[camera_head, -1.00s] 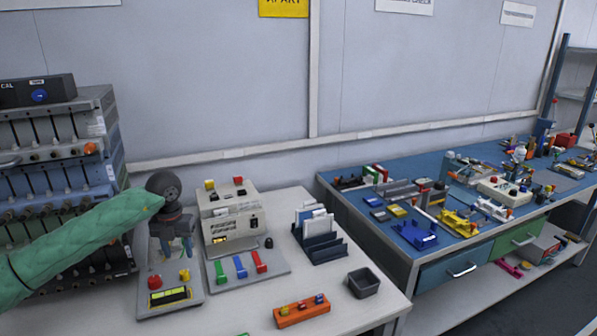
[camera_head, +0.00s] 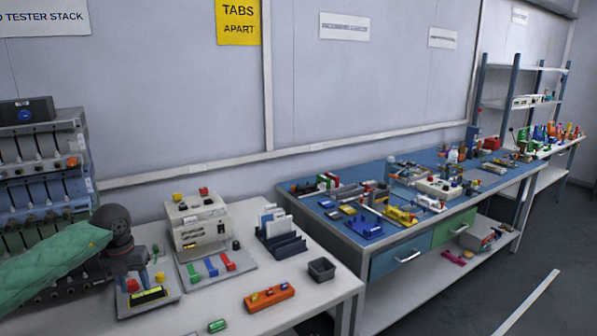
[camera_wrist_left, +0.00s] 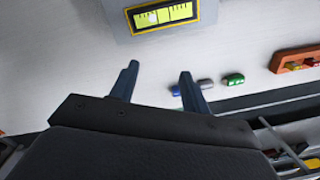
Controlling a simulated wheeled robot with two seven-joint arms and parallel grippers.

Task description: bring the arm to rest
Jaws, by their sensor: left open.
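My left gripper (camera_head: 132,283) comes in from the left on a green-sleeved arm (camera_head: 50,262). It hangs over the back left of a small grey device with a yellow display (camera_head: 150,296). Its two dark fingers (camera_wrist_left: 160,72) are apart in the left wrist view, with nothing between them. The display (camera_wrist_left: 165,14) shows beyond the fingertips. A green cylinder (camera_wrist_left: 233,79) lies right of the right finger, with a grey and a blue one beside it. The gripper hides part of the device in the head view. My right gripper is not in view.
A tester with coloured clips (camera_head: 198,228), a dark slotted rack (camera_head: 285,245), a dark bin (camera_head: 321,270) and an orange block (camera_head: 269,298) stand on the white table (camera_head: 320,308). A tester stack (camera_head: 70,150) stands at left. A cluttered blue bench (camera_head: 320,222) is at right.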

